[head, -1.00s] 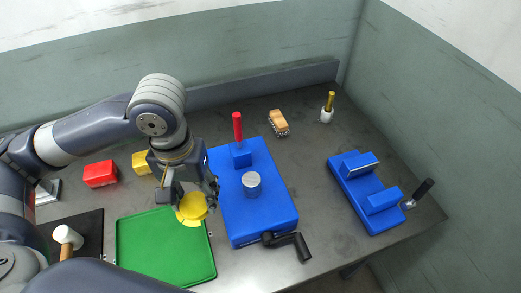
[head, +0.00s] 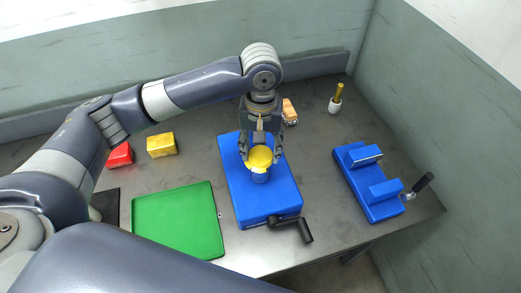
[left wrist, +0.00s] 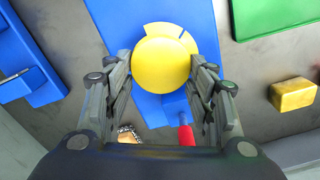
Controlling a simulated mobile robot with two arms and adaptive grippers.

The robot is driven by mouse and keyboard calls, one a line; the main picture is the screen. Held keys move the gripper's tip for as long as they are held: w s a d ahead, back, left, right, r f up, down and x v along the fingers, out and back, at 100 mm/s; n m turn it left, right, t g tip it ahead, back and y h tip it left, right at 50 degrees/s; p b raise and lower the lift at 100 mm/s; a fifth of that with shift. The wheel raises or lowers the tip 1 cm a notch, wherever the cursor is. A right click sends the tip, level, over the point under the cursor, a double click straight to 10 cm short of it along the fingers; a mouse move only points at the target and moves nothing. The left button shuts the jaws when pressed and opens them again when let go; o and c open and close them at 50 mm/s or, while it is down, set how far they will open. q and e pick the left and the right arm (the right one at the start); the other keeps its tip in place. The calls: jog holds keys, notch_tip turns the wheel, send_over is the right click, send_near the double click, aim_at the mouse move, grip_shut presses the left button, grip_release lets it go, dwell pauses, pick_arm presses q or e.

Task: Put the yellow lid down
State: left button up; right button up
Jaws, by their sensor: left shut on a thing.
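The yellow lid (head: 260,157) is a round disc with a notched rim. My left gripper (head: 261,150) is shut on it and holds it over the blue press base (head: 240,200). The lid is right above the round metal post on that base, and whether it touches the post I cannot tell. In the left wrist view the lid (left wrist: 162,62) lies between the fingers of my left gripper (left wrist: 162,75), with the blue base (left wrist: 200,20) behind it. The post is mostly hidden by the lid. My right gripper is not in view.
The empty green tray (head: 180,222) lies left of the blue base. A black crank handle (head: 300,229) sticks out at its front. A second blue device (head: 368,185) stands at the right. Yellow (head: 161,144) and red (head: 120,154) blocks lie at the back left.

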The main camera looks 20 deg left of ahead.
aim_at(260, 152)
pick_arm(q)
notch_tip(260, 152, down, 2)
jog(key=shift+a+f, duration=0.1)
jog(key=shift+f, duration=0.1)
jog(key=shift+s+p, duration=0.1)
jog(key=shift+p, duration=0.2)
jog(key=shift+f, duration=0.6)
jog(key=o, duration=0.9)
jog(key=shift+c, duration=0.2)
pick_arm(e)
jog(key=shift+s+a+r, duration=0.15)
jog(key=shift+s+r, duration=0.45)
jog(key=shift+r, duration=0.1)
